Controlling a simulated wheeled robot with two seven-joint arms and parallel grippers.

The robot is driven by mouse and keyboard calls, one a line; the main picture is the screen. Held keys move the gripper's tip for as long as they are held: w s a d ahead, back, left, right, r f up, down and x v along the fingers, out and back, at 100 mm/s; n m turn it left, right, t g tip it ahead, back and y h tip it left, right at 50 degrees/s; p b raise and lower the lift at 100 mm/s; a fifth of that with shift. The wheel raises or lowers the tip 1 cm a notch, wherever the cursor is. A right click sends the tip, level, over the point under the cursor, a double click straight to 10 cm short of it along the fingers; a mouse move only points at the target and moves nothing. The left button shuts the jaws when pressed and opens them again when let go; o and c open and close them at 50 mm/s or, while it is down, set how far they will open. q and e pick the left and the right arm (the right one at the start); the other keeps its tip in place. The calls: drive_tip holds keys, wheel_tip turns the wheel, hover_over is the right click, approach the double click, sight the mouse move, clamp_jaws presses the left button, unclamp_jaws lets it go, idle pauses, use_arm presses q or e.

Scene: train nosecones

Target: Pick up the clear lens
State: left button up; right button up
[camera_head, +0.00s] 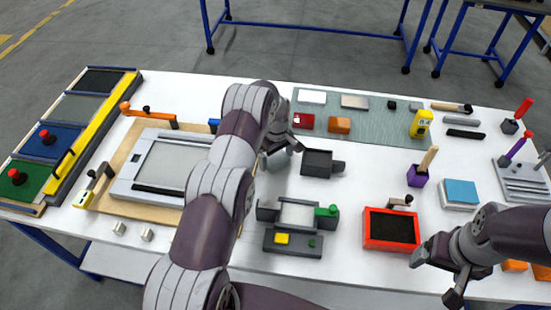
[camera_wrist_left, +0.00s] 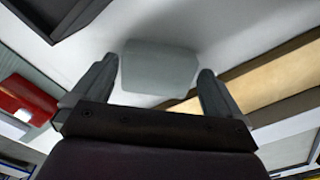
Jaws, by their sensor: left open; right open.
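A pale grey, see-through plate with rounded corners, which looks like the clear lens (camera_wrist_left: 158,70), lies on the white table between the fingertips of my left gripper (camera_wrist_left: 159,74) in the left wrist view. The fingers stand apart on either side of it; I cannot tell whether they touch it. In the head view the lens (camera_head: 279,160) shows partly below my left gripper (camera_head: 283,146), the rest hidden by the arm. My right gripper (camera_head: 436,277) is open and empty at the lower right, beside the red tray.
A dark grey box (camera_head: 318,162) stands just right of the lens. A green mat (camera_head: 375,122) behind carries a red block (camera_head: 303,121) and an orange block (camera_head: 339,125). A wooden board (camera_head: 112,192) with a grey frame lies left. The red tray (camera_head: 390,244) is front right.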

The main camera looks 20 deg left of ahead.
use_arm(q)
drive_tip(key=shift+d, duration=0.15)
drive_tip(key=shift+w+d, duration=0.1)
drive_tip(key=c, duration=1)
drive_tip(key=shift+o, duration=0.2)
